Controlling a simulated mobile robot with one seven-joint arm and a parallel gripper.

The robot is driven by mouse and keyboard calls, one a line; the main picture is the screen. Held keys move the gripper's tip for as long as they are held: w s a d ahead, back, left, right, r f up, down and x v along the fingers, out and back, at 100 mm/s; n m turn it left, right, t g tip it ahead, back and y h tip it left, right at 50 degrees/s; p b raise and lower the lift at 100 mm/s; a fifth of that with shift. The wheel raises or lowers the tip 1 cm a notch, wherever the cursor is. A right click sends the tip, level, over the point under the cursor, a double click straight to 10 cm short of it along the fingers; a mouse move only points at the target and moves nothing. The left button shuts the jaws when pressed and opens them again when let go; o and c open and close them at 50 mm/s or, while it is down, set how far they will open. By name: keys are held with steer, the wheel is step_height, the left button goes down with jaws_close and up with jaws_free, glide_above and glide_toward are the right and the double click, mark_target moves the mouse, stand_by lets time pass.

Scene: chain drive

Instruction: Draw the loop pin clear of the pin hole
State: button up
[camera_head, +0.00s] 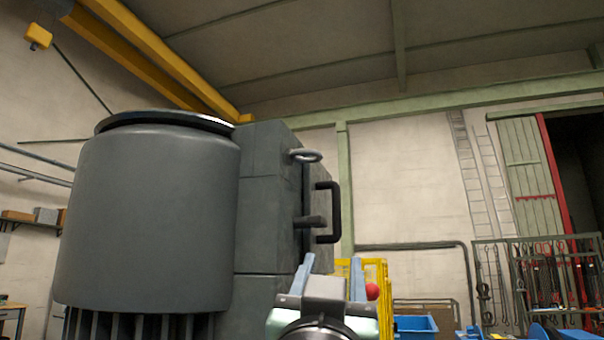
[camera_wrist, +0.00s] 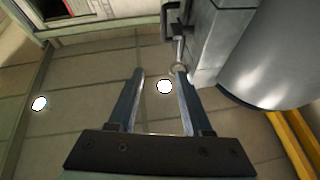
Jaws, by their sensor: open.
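The loop pin (camera_head: 306,155) shows as a pale metal ring sticking out to the right from the upper part of a dark grey housing (camera_head: 270,200) in the head view. Its shank and the pin hole are hidden from me. My gripper (camera_head: 331,262) is below the ring, with its two blue fingers pointing up and apart. In the wrist view the ring (camera_wrist: 180,67) shows just beyond the right fingertip, not centred between the fingers. My gripper (camera_wrist: 160,72) is open and empty there. I cannot tell whether that finger touches the ring.
A black handle (camera_head: 335,212) and a short dark bar (camera_head: 310,222) stick out from the housing between the ring and my gripper. A large grey cylinder (camera_head: 150,215) stands at left. A yellow frame (camera_head: 378,272) and blue bin (camera_head: 415,327) are behind, right.

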steer(key=w+d+r+m+g+h+p, duration=0.1)
steer(key=w+r+m+g+p, duration=0.2)
steer(key=w+r, duration=0.45)
steer(key=s+a+r+g+y+p, duration=0.1)
steer(key=a+r+g+p, duration=0.15)
steer(key=r+p, duration=0.55)
steer(key=s+a+r+g+y+p, duration=0.15)
steer(key=r+g+p, duration=0.25)
steer(key=r, duration=0.7)
steer(key=p, duration=0.5)
glide_toward(292, 157)
steer(key=w+d+f, duration=0.2)
steer(key=w+d, duration=0.3)
steer(key=d, duration=0.1)
steer(key=shift+w+d+f+p, duration=0.1)
steer(key=shift+w+f+p, duration=0.3)
steer(key=shift+w, duration=0.2)
jaws_close()
